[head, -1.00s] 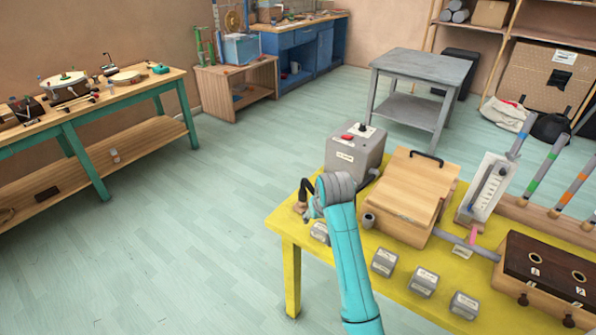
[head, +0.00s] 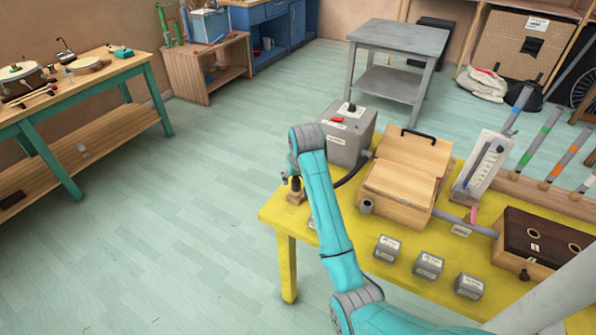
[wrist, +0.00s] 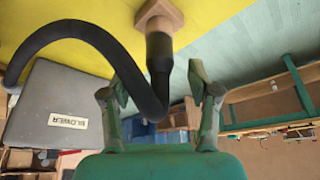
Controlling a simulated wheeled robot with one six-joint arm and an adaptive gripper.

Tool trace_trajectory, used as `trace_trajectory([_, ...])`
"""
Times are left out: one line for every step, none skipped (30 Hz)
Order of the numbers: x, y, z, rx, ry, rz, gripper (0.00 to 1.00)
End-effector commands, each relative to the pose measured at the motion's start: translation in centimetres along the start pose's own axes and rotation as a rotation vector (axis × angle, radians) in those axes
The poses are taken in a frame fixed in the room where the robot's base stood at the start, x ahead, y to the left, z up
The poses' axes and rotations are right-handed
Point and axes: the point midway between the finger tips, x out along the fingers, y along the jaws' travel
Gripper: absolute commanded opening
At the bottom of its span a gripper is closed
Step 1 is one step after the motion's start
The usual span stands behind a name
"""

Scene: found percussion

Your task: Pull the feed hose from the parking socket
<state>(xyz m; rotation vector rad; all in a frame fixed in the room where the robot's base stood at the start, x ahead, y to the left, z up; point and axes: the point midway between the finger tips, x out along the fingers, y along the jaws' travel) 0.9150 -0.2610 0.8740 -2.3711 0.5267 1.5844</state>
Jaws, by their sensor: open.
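The black feed hose (wrist: 95,38) curves from the grey blower box (wrist: 58,105) to a dark end cuff (wrist: 158,50) in the wrist view. The cuff stands in the wooden parking socket (wrist: 160,12). In the head view the socket (head: 294,198) sits at the yellow table's left corner, and the hose (head: 352,172) runs to the blower box (head: 348,135). My gripper (wrist: 157,75) is open, with one finger on each side of the hose end, apart from it as seen. In the head view my arm hides most of my gripper.
The yellow table (head: 350,235) also holds a wooden box with a black handle (head: 405,175), several small grey blocks (head: 428,265) and a dark-topped box (head: 540,240). Open floor (head: 190,220) lies left of the table. A grey table (head: 398,42) stands behind.

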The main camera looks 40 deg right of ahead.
Motion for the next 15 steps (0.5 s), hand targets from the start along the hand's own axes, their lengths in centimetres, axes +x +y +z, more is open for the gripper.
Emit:
trace_trajectory([0.8, 0.0, 0.1, 0.0, -0.003, 0.0, 0.61])
trace_trajectory([1.2, 0.0, 0.1, 0.0, -0.002, 0.0, 0.61])
trace_trajectory([1.7, 0.0, 0.1, 0.0, -0.003, 0.0, 0.61])
trace_trajectory([2.0, 0.0, 0.1, 0.0, -0.002, 0.0, 0.61])
trace_trajectory([2.3, 0.0, 0.1, 0.0, -0.002, 0.0, 0.61])
trace_trajectory([2.6, 0.0, 0.1, 0.0, -0.002, 0.0, 0.61])
trace_trajectory([2.8, 0.0, 0.1, 0.0, -0.002, 0.0, 0.61])
trace_trajectory([3.0, 0.0, 0.1, 0.0, -0.002, 0.0, 0.61])
trace_trajectory([3.1, 0.0, 0.1, 0.0, -0.001, 0.0, 0.61])
trace_trajectory([3.3, 0.0, 0.1, 0.0, 0.0, 0.0, 0.61])
trace_trajectory([3.3, 0.0, 0.0, 0.0, 0.0, 0.0, 0.61])
trace_trajectory([3.4, 0.0, 0.0, 0.0, 0.0, 0.0, 0.61])
trace_trajectory([3.5, 0.0, 0.0, 0.0, 0.0, 0.0, 0.61])
trace_trajectory([3.5, 0.0, 0.0, 0.0, 0.0, 0.0, 0.61])
trace_trajectory([3.5, 0.0, 0.0, 0.0, 0.0, 0.0, 0.61])
